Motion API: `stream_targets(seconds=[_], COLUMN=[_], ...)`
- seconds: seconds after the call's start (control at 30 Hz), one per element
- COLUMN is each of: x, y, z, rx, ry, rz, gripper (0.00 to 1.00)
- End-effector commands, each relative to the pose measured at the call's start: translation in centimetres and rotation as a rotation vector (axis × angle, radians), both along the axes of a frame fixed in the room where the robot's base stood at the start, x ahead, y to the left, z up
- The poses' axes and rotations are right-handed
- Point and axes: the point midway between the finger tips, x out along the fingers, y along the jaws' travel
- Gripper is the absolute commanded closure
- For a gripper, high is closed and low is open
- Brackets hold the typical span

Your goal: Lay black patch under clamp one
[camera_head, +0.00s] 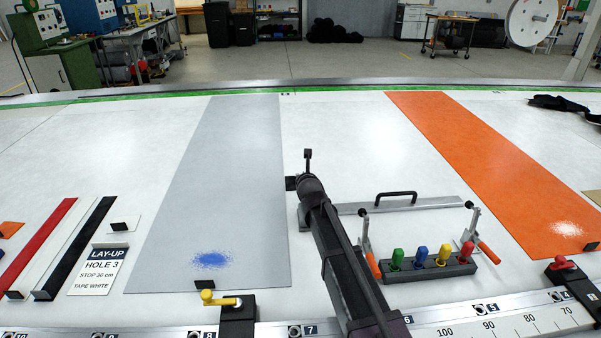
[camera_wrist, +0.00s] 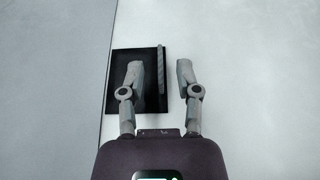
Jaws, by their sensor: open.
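The black patch (camera_head: 291,183), a small flat square, lies by the right edge of the grey sheet. In the wrist view, the black patch (camera_wrist: 122,85) has a thin upright tab (camera_wrist: 161,68) near its right side. My gripper (camera_head: 308,184) is above it; in the wrist view my gripper (camera_wrist: 160,72) is open, one finger over the patch, the other right of it, the tab between them. A yellow-handled clamp (camera_head: 215,299) sits at the grey sheet's front end and a red-handled clamp (camera_head: 563,264) at the orange sheet's. I cannot tell which is clamp one.
A handled bar (camera_head: 400,206) with two orange-handled toggle clamps and a block of coloured pegs (camera_head: 430,265) stand right of my arm. Red, white and black strips (camera_head: 75,250) and a lay-up card (camera_head: 100,270) lie left. The grey sheet (camera_head: 225,150) is mostly clear, with a blue spot.

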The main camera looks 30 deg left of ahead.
Motion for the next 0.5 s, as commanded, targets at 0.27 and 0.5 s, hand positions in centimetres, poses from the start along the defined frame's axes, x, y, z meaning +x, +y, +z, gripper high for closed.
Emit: stream_targets(seconds=[0.27, 0.5], x=[-4.0, -6.0], y=[-2.5, -3.8], z=[2.1, 3.0], rx=[0.001, 0.000], ry=[0.000, 0.000], rz=[0.000, -0.001], gripper=[0.57, 0.57])
